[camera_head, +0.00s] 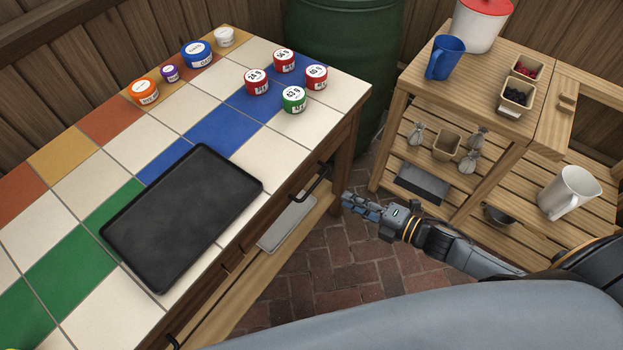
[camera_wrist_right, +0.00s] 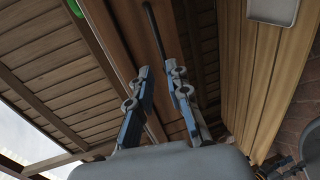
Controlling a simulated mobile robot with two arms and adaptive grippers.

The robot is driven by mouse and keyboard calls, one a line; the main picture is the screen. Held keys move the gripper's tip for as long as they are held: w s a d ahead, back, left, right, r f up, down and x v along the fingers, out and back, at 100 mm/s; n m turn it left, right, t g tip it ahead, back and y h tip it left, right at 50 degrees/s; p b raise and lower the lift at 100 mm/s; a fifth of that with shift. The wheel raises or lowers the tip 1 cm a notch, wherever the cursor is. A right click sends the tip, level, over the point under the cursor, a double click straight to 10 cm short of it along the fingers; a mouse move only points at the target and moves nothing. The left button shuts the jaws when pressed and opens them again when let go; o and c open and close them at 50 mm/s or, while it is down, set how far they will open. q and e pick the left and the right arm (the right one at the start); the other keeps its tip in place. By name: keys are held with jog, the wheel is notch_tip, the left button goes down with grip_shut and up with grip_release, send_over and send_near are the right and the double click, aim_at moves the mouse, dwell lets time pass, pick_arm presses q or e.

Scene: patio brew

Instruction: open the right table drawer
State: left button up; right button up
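The tiled table (camera_head: 75,190) stands on the left in the head view. Its right drawer front (camera_head: 287,208) carries a dark bar handle (camera_head: 314,183) and looks flush with the table side. My right gripper (camera_head: 345,198) is just right of that handle, apart from it. In the right wrist view, the fingers (camera_wrist_right: 158,68) are parted by a narrow gap with nothing held between them. The dark handle bar (camera_wrist_right: 155,30) shows beyond the fingertips, roughly in line with the gap.
A black tray (camera_head: 185,215) and several small lidded tubs, such as a green one (camera_head: 294,99), are on the table. A slatted shelf unit (camera_head: 400,110) with a blue mug (camera_head: 445,57) stands right. Brick floor (camera_head: 345,255) lies between. A second handle (camera_head: 172,341) shows bottom left.

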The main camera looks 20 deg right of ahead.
aim_at(315, 184)
jog(key=x, duration=0.6)
jog(key=shift+w+r, duration=0.1)
jog(key=x, duration=0.5)
jog(key=shift+w+a, duration=0.15)
jog(key=shift+w, duration=0.15)
jog(key=shift+c, duration=0.2)
pick_arm(q)
jog(key=shift+w+d, duration=0.15)
jog(key=shift+w, duration=0.1)
pick_arm(e)
grip_shut()
